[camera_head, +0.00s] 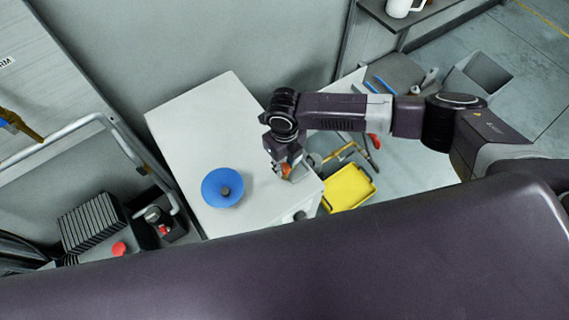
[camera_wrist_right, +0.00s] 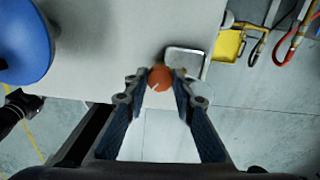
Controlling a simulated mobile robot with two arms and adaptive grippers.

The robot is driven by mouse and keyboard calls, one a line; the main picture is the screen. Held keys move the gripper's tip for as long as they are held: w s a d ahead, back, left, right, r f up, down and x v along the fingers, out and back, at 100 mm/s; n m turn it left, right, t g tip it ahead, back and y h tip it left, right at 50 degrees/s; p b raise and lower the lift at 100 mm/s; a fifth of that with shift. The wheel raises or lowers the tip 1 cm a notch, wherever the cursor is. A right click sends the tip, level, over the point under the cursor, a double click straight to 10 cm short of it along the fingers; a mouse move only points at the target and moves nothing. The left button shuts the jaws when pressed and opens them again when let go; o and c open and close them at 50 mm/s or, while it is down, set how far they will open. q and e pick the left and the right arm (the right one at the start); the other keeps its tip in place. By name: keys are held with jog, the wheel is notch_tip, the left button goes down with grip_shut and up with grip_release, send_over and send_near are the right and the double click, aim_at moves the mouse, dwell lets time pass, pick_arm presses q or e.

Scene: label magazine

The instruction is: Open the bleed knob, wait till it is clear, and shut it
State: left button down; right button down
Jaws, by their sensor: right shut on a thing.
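The orange round knob (camera_wrist_right: 160,78) has a pale mark on its face and sits at the edge of the pale bench. In the head view only a little of the knob (camera_head: 286,170) shows beside my gripper. My right gripper (camera_wrist_right: 159,80) is shut on the knob, with one finger at each side of it. In the head view the right gripper (camera_head: 288,165) reaches down over the bench's right part. A grey metal tray-like part (camera_wrist_right: 185,61) lies close beside the knob. My left gripper cannot be made out in either view.
A yellow tray (camera_head: 348,188) is to the right. A bent metal rail (camera_head: 65,132) and dark parts stand at the left.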

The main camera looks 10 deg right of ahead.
aim_at(284, 167)
jog(key=shift+n, duration=0.5)
jog(key=c, duration=1.6)
grip_release()
notch_tip(284, 167, up, 12)
jog(key=shift+r, duration=0.1)
